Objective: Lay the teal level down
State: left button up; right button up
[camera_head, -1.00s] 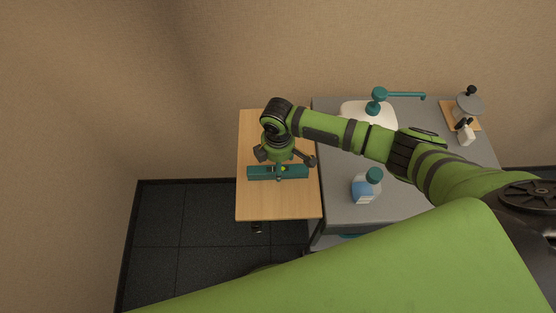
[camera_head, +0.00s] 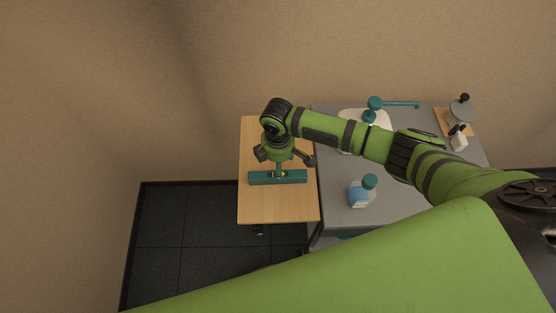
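The teal level (camera_head: 262,179) is a long bar with a small yellow-green spot at its middle. It appears to lie lengthwise across the wooden side table (camera_head: 270,206). My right gripper (camera_head: 285,160), on the arm coming in from the right, is just behind and above the level in the picture. Its dark fingers are spread wide, one to each side, and look clear of the bar. A short teal piece shows between them, above the bar; I cannot tell what it joins. My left gripper is not in view.
A grey counter (camera_head: 395,210) adjoins the wooden table on the right. It carries a blue bottle with a teal cap (camera_head: 361,193), a white basin (camera_head: 350,117) with a teal tap (camera_head: 375,104), and a board with grey and white items (camera_head: 461,112). Bare wood lies in front of the level.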

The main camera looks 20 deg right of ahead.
notch_tip(320, 180, up, 2)
jog(key=shift+r+p, duration=0.1)
jog(key=shift+p, duration=0.95)
jog(key=shift+r+p, duration=0.55)
jog(key=shift+r, duration=0.25)
